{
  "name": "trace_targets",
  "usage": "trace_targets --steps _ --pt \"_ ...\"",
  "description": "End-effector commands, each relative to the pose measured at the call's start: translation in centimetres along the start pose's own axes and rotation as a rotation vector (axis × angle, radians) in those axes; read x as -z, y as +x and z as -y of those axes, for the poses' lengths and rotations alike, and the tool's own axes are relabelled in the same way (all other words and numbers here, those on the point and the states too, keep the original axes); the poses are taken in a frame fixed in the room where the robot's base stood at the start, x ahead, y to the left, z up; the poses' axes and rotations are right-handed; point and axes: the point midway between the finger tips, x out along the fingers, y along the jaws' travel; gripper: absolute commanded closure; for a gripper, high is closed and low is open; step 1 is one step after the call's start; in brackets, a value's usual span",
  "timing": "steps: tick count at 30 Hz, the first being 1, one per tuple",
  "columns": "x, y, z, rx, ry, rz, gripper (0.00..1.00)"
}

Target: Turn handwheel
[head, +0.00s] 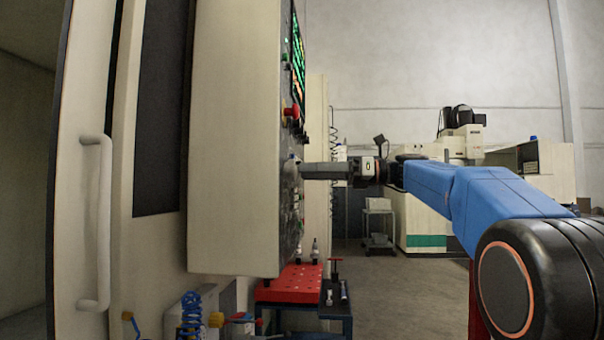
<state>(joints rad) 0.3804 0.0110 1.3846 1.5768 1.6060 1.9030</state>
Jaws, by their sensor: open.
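A small grey round part, apparently the handwheel (290,168), sticks out from the control panel face of the machine. The panel is seen nearly edge-on, so the wheel's front is hardly visible. My gripper (304,171) reaches in from the right, level with this part, with its fingertips right at it. My gripper is open. I cannot tell whether the fingers touch the wheel or lie around it.
The beige control cabinet (236,140) carries a red emergency button (291,112) above the wheel. A door handle (100,222) is at left. A red perforated plate (292,284) with tool holders stands below. Grey floor (405,295) is clear at right.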

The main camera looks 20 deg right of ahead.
Motion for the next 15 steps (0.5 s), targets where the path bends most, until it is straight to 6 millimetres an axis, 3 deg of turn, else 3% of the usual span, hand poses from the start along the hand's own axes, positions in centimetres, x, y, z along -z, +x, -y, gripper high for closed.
trace_targets --steps 6,15 --pt "0.0 2.2 0.0 -0.001 0.0 0.0 0.35" --pt "0.0 2.9 0.0 0.0 0.0 0.0 0.35"
